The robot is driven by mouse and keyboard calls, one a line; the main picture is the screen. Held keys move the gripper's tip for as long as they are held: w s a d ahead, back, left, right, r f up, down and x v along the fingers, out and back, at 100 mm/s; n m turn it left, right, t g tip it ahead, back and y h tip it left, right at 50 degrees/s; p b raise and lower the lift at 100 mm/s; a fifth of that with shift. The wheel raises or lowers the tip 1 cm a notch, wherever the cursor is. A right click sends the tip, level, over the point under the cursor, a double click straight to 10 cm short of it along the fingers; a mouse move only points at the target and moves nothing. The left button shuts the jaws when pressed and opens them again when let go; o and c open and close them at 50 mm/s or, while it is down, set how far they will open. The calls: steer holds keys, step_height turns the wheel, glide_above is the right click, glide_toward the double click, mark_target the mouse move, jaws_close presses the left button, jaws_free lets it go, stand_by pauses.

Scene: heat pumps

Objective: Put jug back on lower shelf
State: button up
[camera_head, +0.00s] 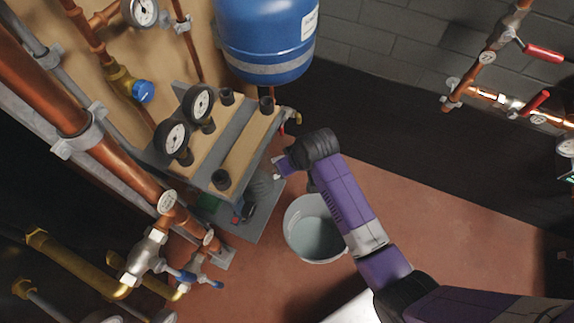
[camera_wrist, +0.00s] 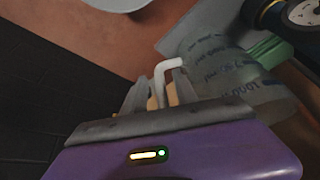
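The jug (camera_wrist: 232,78) is a clear, pale measuring jug with blue-green volume marks; it lies to the right of my fingers in the wrist view, and its base is not clear. Its white handle (camera_wrist: 160,84) stands between the two fingers of my gripper (camera_wrist: 160,82), with a visible gap on either side. The gripper looks open around the handle. In the head view my gripper (camera_head: 281,166) is at the right side of the wooden-topped bench. The lower shelf (camera_head: 247,228) is a grey plate under that top. The jug shows there only as a faint clear shape (camera_head: 264,188).
A white bucket (camera_head: 314,243) stands on the floor beside the shelf, close to my arm. Gauges (camera_head: 199,103) and black fittings stand on the bench top. A blue tank (camera_head: 267,38) is behind it. Copper pipes (camera_head: 120,168) run along the left. The floor at right is clear.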

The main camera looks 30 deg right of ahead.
steer(key=p+v, duration=0.4)
steer(key=v, duration=0.8)
steer(key=shift+p, duration=0.3)
steer(key=s+a+t+h, duration=0.1)
steer(key=s+t, duration=0.4)
steer(key=s, duration=0.9)
steer(key=s+r+t, duration=0.2)
steer(key=s+r, duration=0.5)
steer(key=r, duration=0.2)
steer(key=s+a+r+t, duration=0.1)
steer(key=s+r+t, duration=0.2)
steer(key=s+r, duration=0.4)
step_height(320, 180, up, 3)
steer(key=shift+a+f, duration=0.1)
steer(key=shift+a, duration=0.15)
